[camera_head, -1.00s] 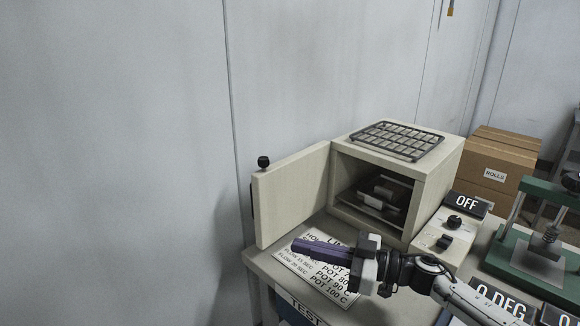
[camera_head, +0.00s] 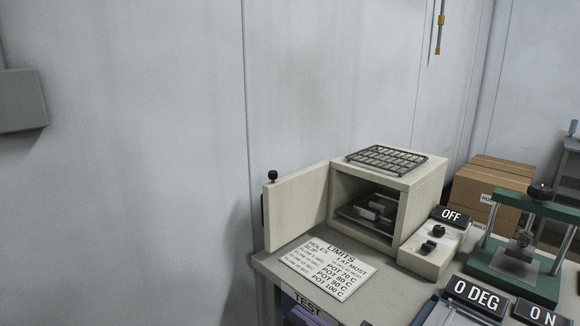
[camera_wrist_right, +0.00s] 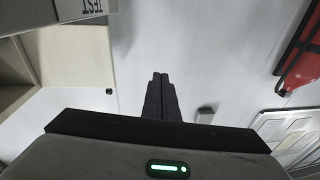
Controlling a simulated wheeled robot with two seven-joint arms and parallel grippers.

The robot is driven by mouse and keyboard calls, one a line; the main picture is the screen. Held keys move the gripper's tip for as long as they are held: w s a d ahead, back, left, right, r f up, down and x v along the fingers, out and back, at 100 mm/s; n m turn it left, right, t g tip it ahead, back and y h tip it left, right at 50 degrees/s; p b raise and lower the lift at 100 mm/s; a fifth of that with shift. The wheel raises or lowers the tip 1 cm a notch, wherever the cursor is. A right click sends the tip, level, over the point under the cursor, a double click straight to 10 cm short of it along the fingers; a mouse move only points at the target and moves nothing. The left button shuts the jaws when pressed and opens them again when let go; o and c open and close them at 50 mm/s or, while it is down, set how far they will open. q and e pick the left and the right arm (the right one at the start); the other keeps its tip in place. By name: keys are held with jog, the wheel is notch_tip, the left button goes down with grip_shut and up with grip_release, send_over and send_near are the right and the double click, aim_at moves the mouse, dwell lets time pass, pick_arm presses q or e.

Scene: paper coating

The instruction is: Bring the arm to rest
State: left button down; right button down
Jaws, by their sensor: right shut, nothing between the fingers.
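My right gripper shows in the right wrist view (camera_wrist_right: 160,76) with its two dark fingers together and nothing between them. In the head view, a bit of purple (camera_head: 312,318) at the bottom edge looks like its fingers, low in front of the table's front edge. The rest of that arm is out of the head view. My left gripper is not in view.
A beige oven (camera_head: 413,203) stands on the table (camera_head: 378,290), its door (camera_head: 297,207) open to the left, a wire rack (camera_head: 386,160) on top. A LIMITS sheet (camera_head: 325,268), a control box (camera_head: 432,250) reading OFF and a green press (camera_head: 515,283) are nearby.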

jog(key=s+d+f+m+g+h, duration=0.1)
jog(key=s+d+f+h, duration=0.3)
jog(key=s+f, duration=0.4)
jog(key=s+d+f+m+g+h, duration=0.1)
jog(key=s+d+f+m+h, duration=0.3)
jog(key=s+f, duration=0.4)
jog(key=s+d+f+m+g+h, duration=0.1)
jog(key=s+d+f+h, duration=0.3)
jog(key=s, duration=0.8)
notch_tip(320, 180, down, 4)
jog(key=shift+d+f+m+g+h, duration=0.1)
jog(key=shift+d+m+g+h, duration=0.2)
jog(key=shift+d+m, duration=0.55)
jog(key=shift+s, duration=0.15)
